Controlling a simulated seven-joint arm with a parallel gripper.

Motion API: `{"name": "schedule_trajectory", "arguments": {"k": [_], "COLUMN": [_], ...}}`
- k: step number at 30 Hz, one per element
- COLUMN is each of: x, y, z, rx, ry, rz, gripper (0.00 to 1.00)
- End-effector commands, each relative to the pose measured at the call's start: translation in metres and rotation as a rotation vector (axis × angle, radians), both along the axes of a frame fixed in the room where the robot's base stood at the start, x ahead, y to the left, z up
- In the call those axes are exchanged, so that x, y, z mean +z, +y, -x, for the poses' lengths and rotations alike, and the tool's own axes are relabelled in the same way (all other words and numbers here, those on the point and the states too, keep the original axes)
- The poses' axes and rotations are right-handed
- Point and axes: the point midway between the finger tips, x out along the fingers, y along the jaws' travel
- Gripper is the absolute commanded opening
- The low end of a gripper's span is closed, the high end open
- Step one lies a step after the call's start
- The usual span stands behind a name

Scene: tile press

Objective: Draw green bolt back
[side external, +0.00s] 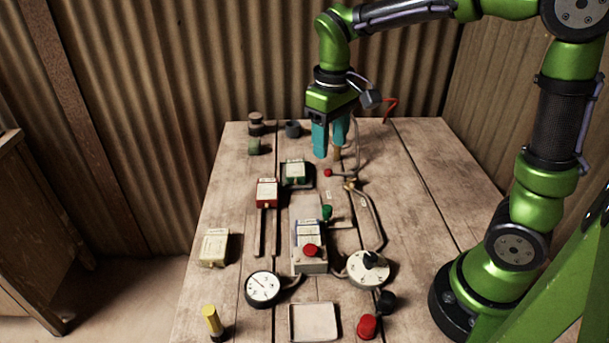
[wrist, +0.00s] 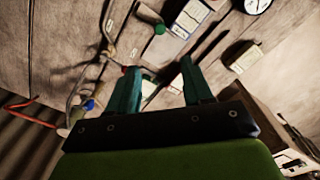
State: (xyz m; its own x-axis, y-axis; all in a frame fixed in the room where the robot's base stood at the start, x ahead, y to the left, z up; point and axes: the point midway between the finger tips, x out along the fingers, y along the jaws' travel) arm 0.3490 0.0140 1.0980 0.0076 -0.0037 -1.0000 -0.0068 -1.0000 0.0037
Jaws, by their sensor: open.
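The bolt's small green knob (side external: 327,212) stands at the right side of the grey press block (side external: 309,267), near the table's middle. It also shows in the wrist view as a green knob (wrist: 159,29), beyond my fingertips. A thin pale bar sticks out to the right just below it. My gripper (side external: 330,150) has teal fingers pointing down over the far part of the table, well behind the knob and apart from it. In the wrist view the fingers (wrist: 158,68) are spread with nothing held between them.
A green box (side external: 295,171) and a red box (side external: 267,191) stand behind the press. A bent pipe (side external: 370,218) curves along its right side. A gauge (side external: 262,287), a dial (side external: 365,270) and a tray (side external: 313,322) lie in front. The right side of the table is mostly clear.

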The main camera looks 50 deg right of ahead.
Motion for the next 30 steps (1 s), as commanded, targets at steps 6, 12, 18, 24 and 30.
{"name": "schedule_trajectory", "arguments": {"k": [6, 12, 18, 24, 30], "x": [-0.025, -0.068, -0.112, -0.148, -0.166], "y": [0.0, 0.0, 0.0, 0.0, 0.0], "z": [0.003, 0.004, 0.004, 0.004, 0.003], "rx": [0.009, 0.008, 0.008, 0.006, 0.007], "ry": [0.013, 0.016, 0.015, 0.012, 0.009], "rz": [-0.002, -0.003, -0.004, -0.003, -0.004], "gripper": [0.5, 0.5, 0.5, 0.5, 0.5]}}
